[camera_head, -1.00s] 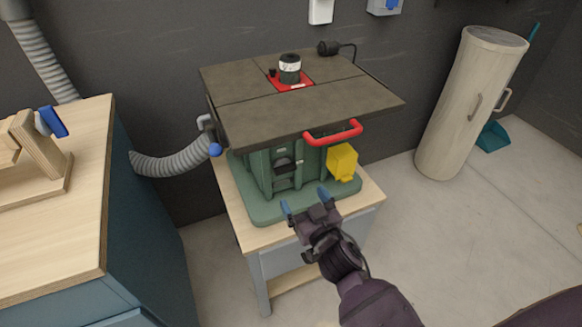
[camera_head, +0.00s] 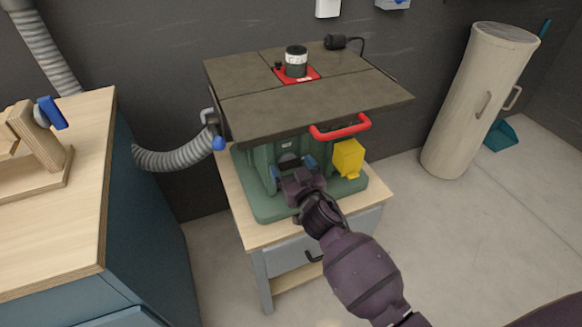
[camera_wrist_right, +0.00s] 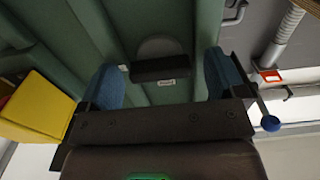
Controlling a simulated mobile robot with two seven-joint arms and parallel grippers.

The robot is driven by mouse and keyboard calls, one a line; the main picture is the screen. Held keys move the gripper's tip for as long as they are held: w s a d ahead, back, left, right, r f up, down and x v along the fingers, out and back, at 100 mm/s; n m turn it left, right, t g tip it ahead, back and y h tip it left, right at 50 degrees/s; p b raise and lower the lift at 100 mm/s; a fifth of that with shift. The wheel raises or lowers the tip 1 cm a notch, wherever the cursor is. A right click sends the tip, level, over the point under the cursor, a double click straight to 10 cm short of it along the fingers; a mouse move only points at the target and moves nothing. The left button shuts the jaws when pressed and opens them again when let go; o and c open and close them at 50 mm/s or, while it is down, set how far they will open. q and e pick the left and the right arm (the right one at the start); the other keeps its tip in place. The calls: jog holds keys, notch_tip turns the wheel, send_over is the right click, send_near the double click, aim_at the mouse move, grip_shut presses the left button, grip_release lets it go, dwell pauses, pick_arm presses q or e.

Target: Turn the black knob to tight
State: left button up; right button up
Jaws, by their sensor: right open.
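The black knob (camera_wrist_right: 160,68) is on the green front of the table machine, between my right gripper's fingers in the wrist view, with a gap on each side. A small pale label sits just below it there. In the head view it is small and partly covered by my gripper, so its turn is hard to read. My right gripper (camera_head: 292,168) is open, its blue fingers pointing at the machine's green front; they also show in the wrist view (camera_wrist_right: 161,62). I cannot tell how far the knob is from the fingertips. My left gripper is not in view.
The dark table top (camera_head: 310,95) overhangs the green front, with a red bar handle (camera_head: 340,127) at its edge. A yellow box (camera_head: 348,158) is right of the gripper. A grey hose (camera_head: 175,158) runs at the left. A wooden workbench (camera_head: 50,220) stands further left.

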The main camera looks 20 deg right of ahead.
jog(key=shift+w, duration=0.25)
jog(key=shift+c, duration=0.4)
jog(key=c, duration=0.8)
jog(key=shift+c, duration=0.2)
